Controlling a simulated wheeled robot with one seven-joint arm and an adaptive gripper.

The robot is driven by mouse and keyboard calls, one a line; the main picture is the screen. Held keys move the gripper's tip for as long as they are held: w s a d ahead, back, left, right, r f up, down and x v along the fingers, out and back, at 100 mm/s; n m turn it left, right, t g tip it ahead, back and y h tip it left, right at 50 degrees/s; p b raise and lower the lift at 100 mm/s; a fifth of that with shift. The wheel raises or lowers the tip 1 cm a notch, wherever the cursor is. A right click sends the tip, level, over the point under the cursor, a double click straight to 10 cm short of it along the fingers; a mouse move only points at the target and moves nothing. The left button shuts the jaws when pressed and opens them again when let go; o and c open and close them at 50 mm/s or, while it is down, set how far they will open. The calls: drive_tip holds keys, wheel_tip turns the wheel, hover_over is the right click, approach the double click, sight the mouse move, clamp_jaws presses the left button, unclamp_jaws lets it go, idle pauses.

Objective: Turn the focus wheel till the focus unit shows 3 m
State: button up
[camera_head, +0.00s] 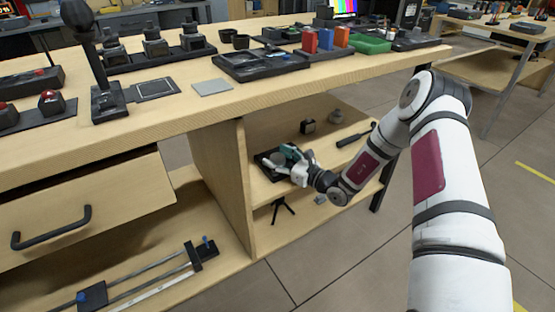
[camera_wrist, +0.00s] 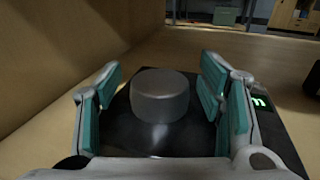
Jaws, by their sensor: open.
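The focus wheel (camera_wrist: 160,97) is a dark grey upright cylinder on the flat black focus unit (camera_wrist: 150,135). My gripper (camera_wrist: 160,82) is open, with one teal-padded finger on each side of the wheel and visible gaps between pads and wheel. To the right of the right finger, a small display (camera_wrist: 261,102) on the unit glows green with an "m". Its number is hidden or cut off, so I cannot read the value. In the head view my gripper (camera_head: 293,158) reaches onto the open shelf over the focus unit (camera_head: 266,159), which it partly covers.
The shelf's wooden side wall (camera_wrist: 65,60) stands close on the left. On the shelf are a small black box (camera_head: 307,127), a grey round object (camera_head: 335,116) and a black handled tool (camera_head: 355,136). The tabletop (camera_head: 300,85) lies above the shelf.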

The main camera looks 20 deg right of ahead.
drive_tip(key=shift+a, duration=0.1)
drive_tip(key=c, duration=1.2)
drive_tip(key=shift+o, duration=0.2)
drive_tip(key=shift+r+h+p, duration=0.1)
drive_tip(key=shift+h+p, duration=0.2)
drive_tip(key=m+t+h+p, duration=0.1)
drive_tip(key=p, duration=0.1)
drive_tip(key=m+t+h+p, duration=0.1)
drive_tip(key=m+h, duration=0.1)
drive_tip(key=shift+a+r+h+p, duration=0.15)
drive_tip(key=shift+h+p, duration=0.15)
drive_tip(key=shift+p, duration=0.05)
drive_tip(key=shift+m+t+h+p, duration=0.4)
drive_tip(key=shift+m+h+p, duration=0.4)
drive_tip(key=shift+h+p, duration=0.35)
drive_tip(key=shift+f+h, duration=0.2)
drive_tip(key=shift+h, duration=0.15)
